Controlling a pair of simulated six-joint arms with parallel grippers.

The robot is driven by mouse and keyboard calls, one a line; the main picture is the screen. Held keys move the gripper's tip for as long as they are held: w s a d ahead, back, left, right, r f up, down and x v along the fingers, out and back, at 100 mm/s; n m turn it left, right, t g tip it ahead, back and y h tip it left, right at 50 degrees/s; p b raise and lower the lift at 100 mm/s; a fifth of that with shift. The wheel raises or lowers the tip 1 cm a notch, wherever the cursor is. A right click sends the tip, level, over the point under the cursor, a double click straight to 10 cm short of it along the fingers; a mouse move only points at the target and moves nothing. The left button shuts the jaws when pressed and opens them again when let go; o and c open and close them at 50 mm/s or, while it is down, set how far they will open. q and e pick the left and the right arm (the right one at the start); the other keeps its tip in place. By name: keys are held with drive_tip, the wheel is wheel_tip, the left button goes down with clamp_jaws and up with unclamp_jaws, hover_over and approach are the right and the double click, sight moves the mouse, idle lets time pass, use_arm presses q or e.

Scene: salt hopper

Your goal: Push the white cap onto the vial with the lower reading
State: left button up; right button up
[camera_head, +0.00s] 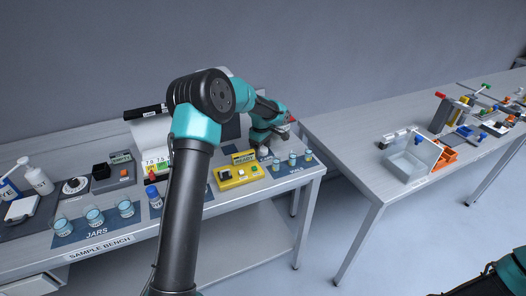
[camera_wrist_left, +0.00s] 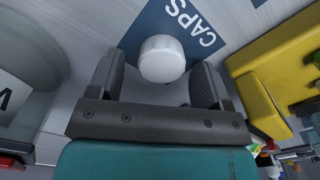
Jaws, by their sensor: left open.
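The white cap (camera_wrist_left: 162,58) sits on a dark blue mat marked CAPS (camera_wrist_left: 152,22) in the left wrist view. My left gripper (camera_wrist_left: 157,82) is open, with one finger on each side of the cap and a gap to each. In the head view my left gripper (camera_head: 266,150) is low over the back right of the sample bench, partly hidden by its own wrist. My right gripper is out of view.
A yellow device (camera_head: 237,176) with a display is just left of the vials and shows beside the gripper in the wrist view (camera_wrist_left: 275,75). Jars (camera_head: 95,217) stand on the bench's left mat. A second table (camera_head: 345,155) with a clear bin (camera_head: 408,160) is at right.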

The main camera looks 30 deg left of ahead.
sight(262, 148)
use_arm(q)
drive_tip(key=shift+c, duration=0.2)
drive_tip(key=c, duration=0.9)
drive_tip(key=shift+r, duration=0.15)
drive_tip(key=shift+c, duration=0.3)
wheel_tip(262, 148, up, 10)
drive_tip(key=shift+d, duration=0.1)
idle(0.3)
